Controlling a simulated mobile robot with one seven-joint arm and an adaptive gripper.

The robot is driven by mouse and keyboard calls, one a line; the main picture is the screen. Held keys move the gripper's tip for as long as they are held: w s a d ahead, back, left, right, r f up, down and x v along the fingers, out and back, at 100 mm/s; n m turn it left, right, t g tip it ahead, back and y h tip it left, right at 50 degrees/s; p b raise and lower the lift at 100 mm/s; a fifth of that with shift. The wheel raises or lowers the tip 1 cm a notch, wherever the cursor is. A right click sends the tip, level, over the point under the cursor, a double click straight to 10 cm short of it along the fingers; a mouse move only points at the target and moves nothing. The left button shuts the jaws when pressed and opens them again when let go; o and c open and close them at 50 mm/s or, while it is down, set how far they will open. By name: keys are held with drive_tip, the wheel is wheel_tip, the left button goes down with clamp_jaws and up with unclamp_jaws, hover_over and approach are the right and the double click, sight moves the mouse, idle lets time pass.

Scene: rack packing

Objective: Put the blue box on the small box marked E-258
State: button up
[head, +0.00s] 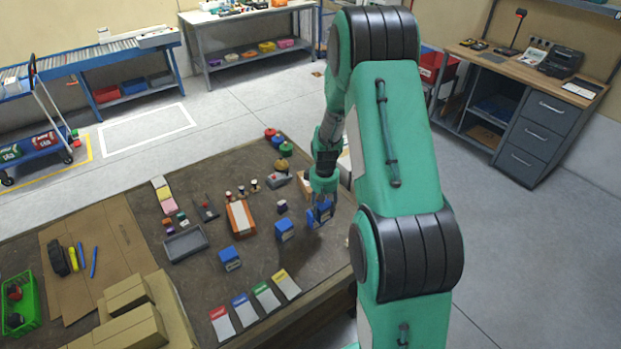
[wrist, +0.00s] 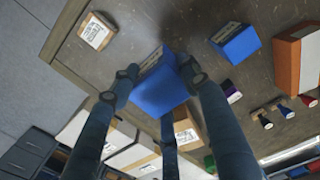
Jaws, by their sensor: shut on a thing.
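My gripper (head: 320,208) is near the right side of the table in the head view. It is shut on a blue box (wrist: 160,92), whose blue face shows between the fingers in the wrist view. The held blue box also shows in the head view (head: 323,211), partly covered by the fingers. In the wrist view a small brown box with a white label (wrist: 97,30) sits near the table edge, apart from the gripper. Another brown labelled box (wrist: 187,127) lies beyond the fingers. I cannot read either label, so I cannot tell which is E-258.
Other blue boxes stand left of my gripper in the head view, one close by (head: 285,230) and one farther off (head: 230,258). An orange-brown box (head: 240,216) and small bottles stand near them. Coloured cards (head: 265,296) lie toward the front edge. My arm hides the table's right end.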

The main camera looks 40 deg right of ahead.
drive_tip(key=w+d+p, duration=0.1)
drive_tip(key=w, duration=0.1)
drive_tip(key=w+d+p, duration=0.1)
drive_tip(key=w, duration=0.1)
drive_tip(key=w+d+p, duration=0.1)
drive_tip(key=w, duration=0.1)
drive_tip(key=shift+w+d+r, duration=0.25)
drive_tip(key=shift+d, duration=0.15)
drive_tip(key=shift+w+d, duration=0.1)
drive_tip(key=shift+w, duration=0.05)
drive_tip(key=shift+w, duration=0.1)
drive_tip(key=w+d, duration=0.2)
drive_tip(key=w, duration=0.2)
drive_tip(key=w+d+f, duration=0.1)
drive_tip(key=w+d, duration=0.1)
drive_tip(key=w, duration=0.3)
drive_tip(key=w+d, duration=0.3)
drive_tip(key=w, duration=0.2)
drive_tip(key=shift+w+f+p, duration=0.1)
drive_tip(key=shift+f+p, duration=0.15)
drive_tip(key=shift+p, duration=0.05)
drive_tip(key=shift+f, duration=1.8)
drive_tip(key=shift+f, duration=0.15)
